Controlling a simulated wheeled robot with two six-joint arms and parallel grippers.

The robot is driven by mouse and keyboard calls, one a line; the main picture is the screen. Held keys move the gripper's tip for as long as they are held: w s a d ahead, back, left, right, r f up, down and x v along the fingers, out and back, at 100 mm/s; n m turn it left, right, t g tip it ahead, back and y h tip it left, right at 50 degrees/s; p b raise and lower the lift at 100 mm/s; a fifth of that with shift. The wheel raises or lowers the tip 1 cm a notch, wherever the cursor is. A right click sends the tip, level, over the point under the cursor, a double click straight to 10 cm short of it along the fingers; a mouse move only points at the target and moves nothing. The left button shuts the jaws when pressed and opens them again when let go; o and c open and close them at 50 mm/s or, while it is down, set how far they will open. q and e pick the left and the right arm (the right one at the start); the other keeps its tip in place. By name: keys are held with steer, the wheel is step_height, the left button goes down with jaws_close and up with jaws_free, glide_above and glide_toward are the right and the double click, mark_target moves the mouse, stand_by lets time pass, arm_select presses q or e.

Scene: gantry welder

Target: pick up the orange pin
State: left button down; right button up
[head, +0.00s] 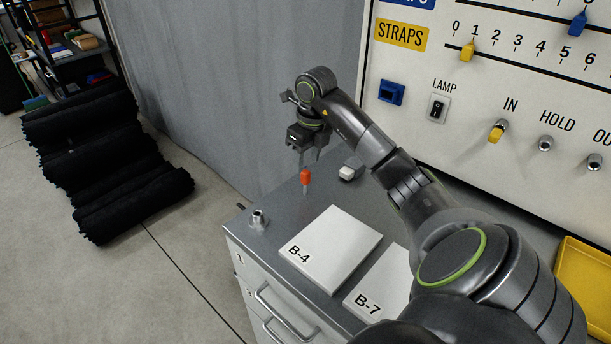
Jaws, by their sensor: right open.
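The orange pin (305,178) stands upright near the back left of the grey cabinet top, with an orange head and a grey shank below it. My right gripper (308,160) points down just above the pin. Its fingers are apart, and no object shows held between them. From this angle I cannot tell whether a fingertip touches the pin's head. My left gripper is not in view.
The grey cabinet top (268,236) carries a metal socket (258,219), white plates B-4 (331,247) and B-7 (385,285), and a small white-topped block (351,169). A control panel (480,100) stands behind. Black rolls (100,165) lie on the floor.

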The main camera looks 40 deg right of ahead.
mark_target(306, 171)
steer(key=shift+f+b, duration=0.4)
steer(key=shift+f, duration=0.05)
step_height(306, 171, down, 2)
steer(key=shift+w+f+b, duration=0.1)
steer(key=shift+b, duration=0.7)
steer(key=shift+w+f+p, duration=0.2)
steer(key=shift+f+p, duration=0.45)
steer(key=shift+f, duration=0.35)
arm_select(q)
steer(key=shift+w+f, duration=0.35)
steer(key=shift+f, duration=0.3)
arm_select(e)
jaws_close()
